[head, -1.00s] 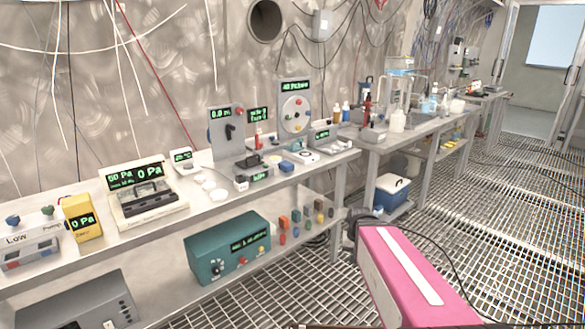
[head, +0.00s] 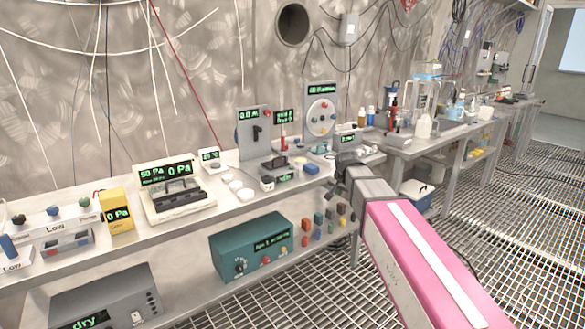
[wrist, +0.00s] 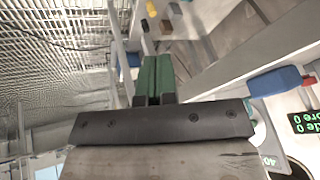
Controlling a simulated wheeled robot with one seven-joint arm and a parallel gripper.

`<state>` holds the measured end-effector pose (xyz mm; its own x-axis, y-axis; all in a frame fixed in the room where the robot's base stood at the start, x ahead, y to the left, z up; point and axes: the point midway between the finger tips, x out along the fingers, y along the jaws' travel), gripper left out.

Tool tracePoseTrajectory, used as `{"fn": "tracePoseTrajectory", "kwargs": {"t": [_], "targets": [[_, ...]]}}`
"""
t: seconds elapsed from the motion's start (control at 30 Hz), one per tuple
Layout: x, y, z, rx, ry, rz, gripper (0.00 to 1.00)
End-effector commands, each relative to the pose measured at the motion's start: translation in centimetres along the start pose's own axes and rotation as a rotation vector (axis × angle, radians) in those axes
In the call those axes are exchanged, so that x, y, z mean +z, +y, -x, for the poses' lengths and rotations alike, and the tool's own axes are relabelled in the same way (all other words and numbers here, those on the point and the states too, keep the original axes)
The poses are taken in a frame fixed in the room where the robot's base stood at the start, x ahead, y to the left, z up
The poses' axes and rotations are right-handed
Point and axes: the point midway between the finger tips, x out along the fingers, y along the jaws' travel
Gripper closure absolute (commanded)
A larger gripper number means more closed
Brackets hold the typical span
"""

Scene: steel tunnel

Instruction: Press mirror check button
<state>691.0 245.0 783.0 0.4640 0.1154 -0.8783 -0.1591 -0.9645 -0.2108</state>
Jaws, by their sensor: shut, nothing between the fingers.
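No label naming the mirror check button is readable, so I cannot tell which button it is. A grey upright panel (head: 312,128) with a white round dial and coloured knobs stands on the bench. A small display box (head: 347,139) stands to its right. In the wrist view a blue block with a red tip (wrist: 281,82) lies right of my gripper, near a black display with green text (wrist: 303,122). My gripper (wrist: 152,62) has its green fingers together, empty, apart from these things. In the head view my arm hides the fingers near the bench's front edge.
The long bench (head: 260,192) carries a grey switch panel (head: 253,131), a yellow gauge (head: 117,211) and a black-topped gauge unit (head: 177,190). A teal box (head: 250,247) sits on the lower shelf. Grating floor (head: 510,220) is open to the right.

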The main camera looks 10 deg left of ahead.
Motion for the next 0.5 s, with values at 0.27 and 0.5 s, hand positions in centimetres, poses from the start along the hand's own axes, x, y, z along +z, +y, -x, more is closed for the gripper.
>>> {"fn": "tracePoseTrajectory", "kwargs": {"t": [0.27, 0.5], "targets": [[-4.0, -10.7, 4.9, -0.109, 0.093, -0.067, 1.00], [-5.9, -18.5, 9.7, -0.204, 0.148, -0.127, 1.00]]}}
